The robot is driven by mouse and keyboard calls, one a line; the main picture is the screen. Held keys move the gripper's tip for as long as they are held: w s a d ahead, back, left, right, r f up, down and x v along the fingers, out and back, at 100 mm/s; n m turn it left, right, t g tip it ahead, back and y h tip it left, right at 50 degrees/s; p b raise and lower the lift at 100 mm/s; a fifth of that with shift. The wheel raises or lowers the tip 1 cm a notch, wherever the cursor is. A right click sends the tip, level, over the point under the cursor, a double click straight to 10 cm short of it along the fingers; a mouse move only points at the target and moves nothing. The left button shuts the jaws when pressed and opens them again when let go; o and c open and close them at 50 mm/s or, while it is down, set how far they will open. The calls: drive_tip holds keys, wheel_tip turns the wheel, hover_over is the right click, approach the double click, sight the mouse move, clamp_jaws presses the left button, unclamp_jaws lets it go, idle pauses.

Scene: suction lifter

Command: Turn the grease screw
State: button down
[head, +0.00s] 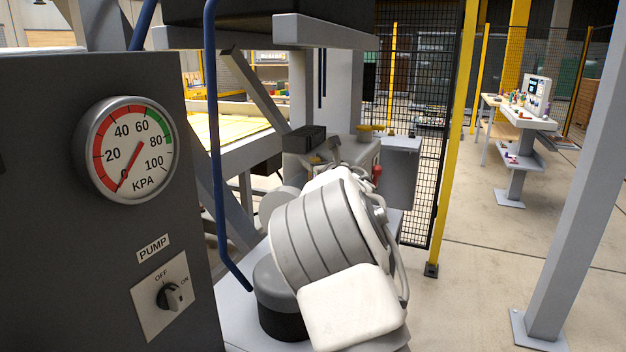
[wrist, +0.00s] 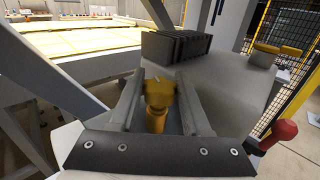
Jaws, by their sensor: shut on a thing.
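The grease screw (wrist: 158,112) is a yellow, knob-headed piece. It shows in the middle of the wrist view, with its head up and its stem below. My gripper (wrist: 160,88) is shut on it, with one grey finger on each side. The screw's lower end is hidden by the gripper body. In the head view my arm covers most of the work spot, and I cannot make out the screw there.
A black finned block (wrist: 176,47) stands just behind the screw. Yellow caps (wrist: 267,47) and a red knob (wrist: 280,134) are to the right. A pump cabinet with a gauge (head: 130,150) reading near zero and a switch (head: 170,297) stands left. Open floor (head: 490,265) lies right.

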drive_tip(key=m+h+b, duration=0.2)
drive_tip(key=h+b, duration=0.1)
drive_tip(key=b, duration=0.1)
drive_tip(key=f+m+t+h+b, duration=0.1)
drive_tip(key=m+h+b, duration=0.1)
drive_tip(key=h+b, duration=0.1)
drive_tip(key=shift+a+b, duration=0.15)
drive_tip(key=shift+b, duration=0.7)
drive_tip(key=m+h, duration=0.1)
drive_tip(key=m+h+b, duration=0.1)
drive_tip(key=h, duration=0.1)
drive_tip(key=shift+r+h+b, duration=0.3)
drive_tip(key=shift+r, duration=0.05)
drive_tip(key=shift+r+m+h+p, duration=0.25)
drive_tip(key=shift+m+h+p, duration=0.3)
drive_tip(key=shift+m+h, duration=0.35)
drive_tip(key=m+g+h+p, duration=0.1)
drive_tip(key=h+p, duration=0.1)
drive_tip(key=shift+r+h+p, duration=0.15)
drive_tip(key=shift+h+p, duration=0.15)
drive_tip(key=shift+p, duration=0.05)
drive_tip(key=h+p, duration=0.1)
drive_tip(key=m+p, duration=0.1)
drive_tip(key=p, duration=0.1)
drive_tip(key=shift+d+m+g+h, duration=0.2)
drive_tip(key=shift+m+g+h, duration=0.1)
drive_tip(key=shift+g+h, duration=0.1)
